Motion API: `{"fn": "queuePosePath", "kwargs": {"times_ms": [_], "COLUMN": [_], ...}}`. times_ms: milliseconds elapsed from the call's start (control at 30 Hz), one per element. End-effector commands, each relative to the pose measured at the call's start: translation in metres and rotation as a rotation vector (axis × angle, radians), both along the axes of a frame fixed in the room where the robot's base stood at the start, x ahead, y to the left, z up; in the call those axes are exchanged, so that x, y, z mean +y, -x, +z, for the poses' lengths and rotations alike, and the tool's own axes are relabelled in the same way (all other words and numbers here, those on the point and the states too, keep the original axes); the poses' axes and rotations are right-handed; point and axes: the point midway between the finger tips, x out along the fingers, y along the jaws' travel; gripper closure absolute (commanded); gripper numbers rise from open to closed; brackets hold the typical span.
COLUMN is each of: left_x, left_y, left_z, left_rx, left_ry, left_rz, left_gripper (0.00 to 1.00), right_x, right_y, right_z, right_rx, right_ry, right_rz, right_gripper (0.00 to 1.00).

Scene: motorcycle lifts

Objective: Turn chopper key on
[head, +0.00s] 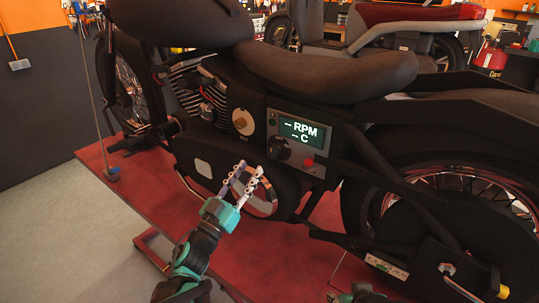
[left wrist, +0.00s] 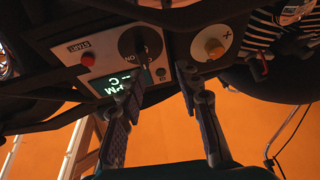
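The black chopper (head: 330,75) stands side-on with a grey control panel (head: 271,127) under its seat. The panel holds a lit display (head: 301,132) reading "– RPM – C", a round black knob (head: 279,148) and a red button (head: 308,163). In the left wrist view, upside down, the black knob (left wrist: 140,43) has "ON" lettering beside it. My left gripper (head: 249,172) is open and empty, just below the knob. My right gripper's fingers are not visible.
The chopper stands on a red lift platform (head: 110,185). Its rear wheel (head: 460,200) is at the right and its exhaust and frame tubes surround the panel. Another motorcycle (head: 400,30) stands behind. Grey floor (head: 50,230) is clear at the left.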

Motion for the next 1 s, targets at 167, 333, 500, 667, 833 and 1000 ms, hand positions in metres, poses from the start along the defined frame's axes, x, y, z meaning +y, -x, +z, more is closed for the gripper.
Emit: {"fn": "queuePosePath", "kwargs": {"times_ms": [167, 333, 500, 667, 833, 1000], "left_x": [-0.021, -0.036, -0.05, -0.058, -0.059, -0.059], "left_y": [0.001, -0.018, -0.039, -0.05, -0.053, -0.052], "left_z": [-0.004, 0.006, 0.017, 0.022, 0.024, 0.024], "left_rx": [-0.022, -0.023, -0.023, -0.022, -0.022, -0.023], "left_ry": [-0.004, -0.004, -0.004, -0.005, -0.005, -0.004], "left_rz": [-0.087, -0.09, -0.088, -0.086, -0.085, -0.085], "left_gripper": [0.66, 0.66, 0.66, 0.66, 0.66, 0.73], "right_x": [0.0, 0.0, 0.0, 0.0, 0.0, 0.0], "right_y": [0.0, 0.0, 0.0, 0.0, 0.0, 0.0], "right_z": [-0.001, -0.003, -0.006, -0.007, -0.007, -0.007], "right_rx": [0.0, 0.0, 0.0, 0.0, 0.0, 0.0], "right_ry": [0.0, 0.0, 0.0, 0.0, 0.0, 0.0], "right_rz": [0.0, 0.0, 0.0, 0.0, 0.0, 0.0], "right_gripper": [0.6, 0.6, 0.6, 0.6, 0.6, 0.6]}}
